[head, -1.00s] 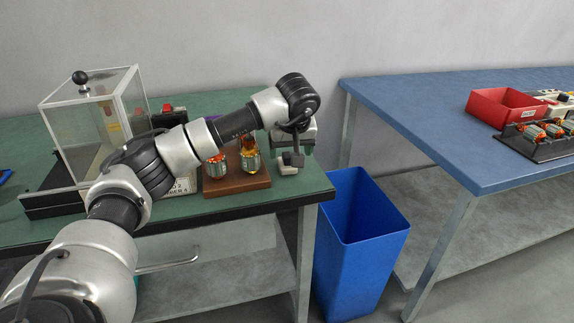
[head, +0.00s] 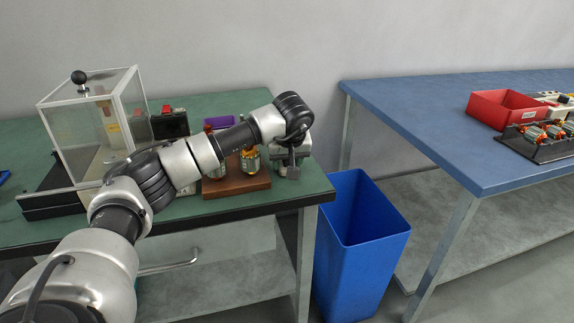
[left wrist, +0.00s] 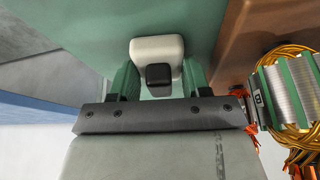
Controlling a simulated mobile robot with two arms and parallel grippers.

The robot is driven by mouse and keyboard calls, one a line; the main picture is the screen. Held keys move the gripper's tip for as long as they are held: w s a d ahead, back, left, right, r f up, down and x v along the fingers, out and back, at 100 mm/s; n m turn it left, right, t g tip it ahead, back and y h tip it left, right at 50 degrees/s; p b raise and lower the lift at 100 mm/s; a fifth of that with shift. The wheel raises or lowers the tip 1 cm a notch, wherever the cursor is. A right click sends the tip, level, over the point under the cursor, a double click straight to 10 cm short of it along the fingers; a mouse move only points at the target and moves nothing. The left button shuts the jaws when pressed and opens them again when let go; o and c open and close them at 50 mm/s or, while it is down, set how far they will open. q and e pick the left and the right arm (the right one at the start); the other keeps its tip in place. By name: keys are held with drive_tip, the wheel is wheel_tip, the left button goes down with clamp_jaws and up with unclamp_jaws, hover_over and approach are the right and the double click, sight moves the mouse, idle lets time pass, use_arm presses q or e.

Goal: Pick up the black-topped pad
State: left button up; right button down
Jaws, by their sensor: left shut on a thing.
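The black-topped pad (left wrist: 157,47) shows in the left wrist view as a small cream-white block with a black piece on it, above the green bench top. My left gripper (left wrist: 158,80) is shut on it, with one green finger on each side. In the head view my left gripper (head: 291,167) is low over the right end of the green bench, just right of the brown wooden block. There the pad is mostly hidden by the gripper, and I cannot tell whether it touches the bench. My right gripper is in neither view.
The wooden block (head: 237,187) holds copper-wound armatures (head: 250,163) close to the left of the gripper. A clear-walled box (head: 92,125) stands at the left. A blue bin (head: 365,245) is on the floor beside the bench. A blue table (head: 440,110) is at the right.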

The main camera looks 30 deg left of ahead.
use_arm(q)
drive_tip(key=shift+r, duration=0.15)
